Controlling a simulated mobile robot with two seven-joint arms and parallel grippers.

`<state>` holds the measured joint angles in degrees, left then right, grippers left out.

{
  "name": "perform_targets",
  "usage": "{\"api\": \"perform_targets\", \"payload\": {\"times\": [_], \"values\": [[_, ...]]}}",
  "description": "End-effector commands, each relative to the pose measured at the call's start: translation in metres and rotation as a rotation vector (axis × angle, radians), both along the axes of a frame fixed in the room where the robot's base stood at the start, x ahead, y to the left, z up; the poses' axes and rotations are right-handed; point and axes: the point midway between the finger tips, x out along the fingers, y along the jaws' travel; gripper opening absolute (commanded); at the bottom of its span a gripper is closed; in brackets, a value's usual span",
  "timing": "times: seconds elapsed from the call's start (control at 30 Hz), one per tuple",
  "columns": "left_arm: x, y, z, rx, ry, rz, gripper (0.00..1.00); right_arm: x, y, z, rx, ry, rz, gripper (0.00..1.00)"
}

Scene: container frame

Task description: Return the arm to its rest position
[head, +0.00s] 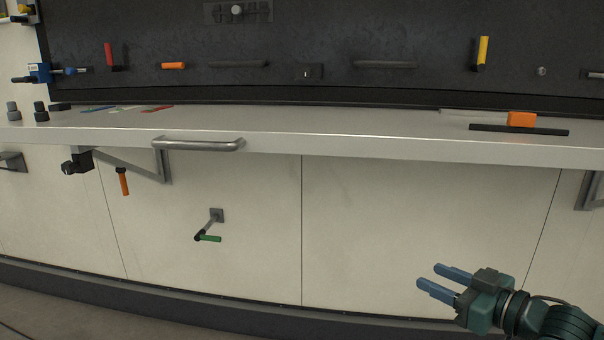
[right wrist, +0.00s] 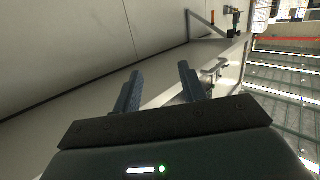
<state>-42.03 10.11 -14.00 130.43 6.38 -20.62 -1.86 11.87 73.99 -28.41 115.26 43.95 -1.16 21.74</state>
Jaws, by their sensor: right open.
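My right gripper (head: 437,279) is at the lower right of the head view, in front of the pale panels below the shelf. Its two blue fingers are apart, with nothing between them. In the right wrist view the gripper (right wrist: 160,88) also shows open and empty, touching nothing that I can see. My right arm comes in from the lower right corner of the head view. My left gripper is not in view.
A pale shelf (head: 370,140) with a metal handle (head: 198,144) runs across. An orange-handled tool (head: 521,119) lies on it at the right. A green-handled crank (head: 208,238) and an orange handle (head: 123,182) stick out below. The space around my right gripper is clear.

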Motion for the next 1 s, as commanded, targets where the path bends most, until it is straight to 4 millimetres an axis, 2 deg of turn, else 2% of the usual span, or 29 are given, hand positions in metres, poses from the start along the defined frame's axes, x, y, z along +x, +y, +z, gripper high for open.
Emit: {"api": "perform_targets", "payload": {"times": [0.03, 0.1, 0.2, 0.3, 0.4, 0.57, 0.83, 0.87, 0.9, 1.0], "values": [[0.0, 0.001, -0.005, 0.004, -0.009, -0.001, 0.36, -0.016, 0.028, -0.037, 0.023, 0.027, 0.037, 0.41], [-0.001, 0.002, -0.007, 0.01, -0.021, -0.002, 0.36, -0.038, 0.062, -0.072, 0.04, 0.045, 0.073, 0.41], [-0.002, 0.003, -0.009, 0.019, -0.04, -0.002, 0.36, -0.076, 0.106, -0.114, 0.068, 0.061, 0.094, 0.41], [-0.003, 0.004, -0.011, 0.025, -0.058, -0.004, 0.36, -0.111, 0.136, -0.142, 0.092, 0.07, 0.074, 0.41], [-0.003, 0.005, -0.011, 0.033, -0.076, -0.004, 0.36, -0.139, 0.153, -0.159, 0.098, 0.082, 0.022, 0.41], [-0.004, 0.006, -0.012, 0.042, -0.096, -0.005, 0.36, -0.168, 0.159, -0.176, 0.084, 0.109, -0.075, 0.41], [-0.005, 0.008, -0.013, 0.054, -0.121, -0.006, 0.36, -0.204, 0.147, -0.199, 0.017, 0.182, -0.244, 0.41], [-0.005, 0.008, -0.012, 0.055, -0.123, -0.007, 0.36, -0.208, 0.145, -0.2, 0.006, 0.192, -0.262, 0.41], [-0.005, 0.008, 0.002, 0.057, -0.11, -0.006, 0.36, -0.204, 0.146, -0.185, -0.001, 0.193, -0.251, 0.41], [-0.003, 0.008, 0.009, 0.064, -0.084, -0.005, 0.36, -0.203, 0.146, -0.178, -0.01, 0.216, -0.25, 0.41]]}}
